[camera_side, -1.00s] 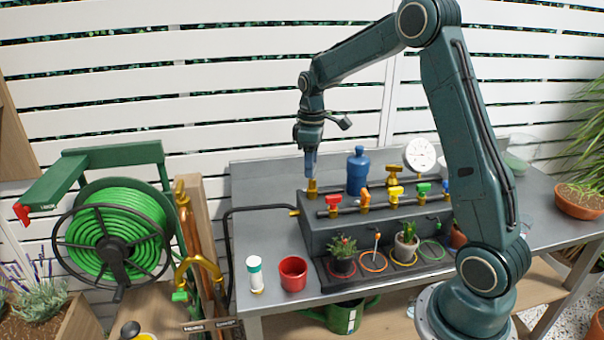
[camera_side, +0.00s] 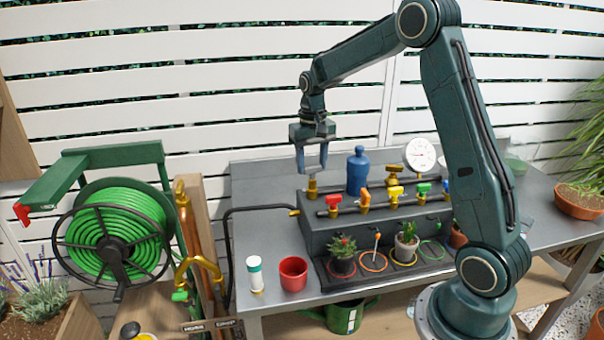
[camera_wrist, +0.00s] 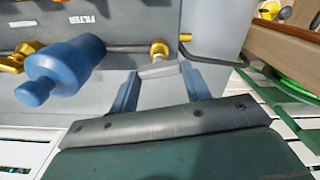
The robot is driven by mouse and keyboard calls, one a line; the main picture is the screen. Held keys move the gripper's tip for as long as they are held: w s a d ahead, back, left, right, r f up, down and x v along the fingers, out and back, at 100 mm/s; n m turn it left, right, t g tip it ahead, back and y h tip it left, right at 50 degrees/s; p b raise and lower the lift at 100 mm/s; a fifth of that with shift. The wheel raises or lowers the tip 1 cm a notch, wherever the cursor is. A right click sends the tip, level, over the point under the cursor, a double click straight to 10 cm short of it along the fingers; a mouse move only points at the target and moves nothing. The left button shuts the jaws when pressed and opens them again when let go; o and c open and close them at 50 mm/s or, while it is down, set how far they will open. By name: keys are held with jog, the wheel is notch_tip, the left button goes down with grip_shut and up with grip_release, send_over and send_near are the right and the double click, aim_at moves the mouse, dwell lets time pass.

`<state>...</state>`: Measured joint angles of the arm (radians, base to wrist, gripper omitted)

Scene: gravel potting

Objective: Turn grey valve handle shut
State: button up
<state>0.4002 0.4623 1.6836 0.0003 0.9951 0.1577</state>
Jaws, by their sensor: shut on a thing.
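My gripper (camera_side: 312,170) points down at the left end of the rear pipe on the grey manifold box (camera_side: 345,236). In the wrist view, its two blue-grey fingers (camera_wrist: 160,84) are shut on the ends of the grey valve handle (camera_wrist: 158,70), a short pale bar. The handle sits at the brass valve (camera_wrist: 160,48), which also shows below the fingers in the side view (camera_side: 312,188). The fingers partly hide the handle in the side view. Whether the valve is open or shut cannot be told.
A blue filter bottle (camera_side: 357,172) stands close to the right of my gripper. Red (camera_side: 333,201), orange, yellow and green valves line the front pipe. A round gauge (camera_side: 420,155) stands further right. A red cup (camera_side: 293,273) and small pots are in front.

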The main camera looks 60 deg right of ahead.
aim_at(313, 166)
jog(key=shift+m, duration=1.3)
jog(key=o, duration=1)
jog(key=shift+r, duration=0.1)
notch_tip(313, 166, up, 14)
jog(key=shift+f, duration=0.2)
jog(key=shift+s, duration=0.1)
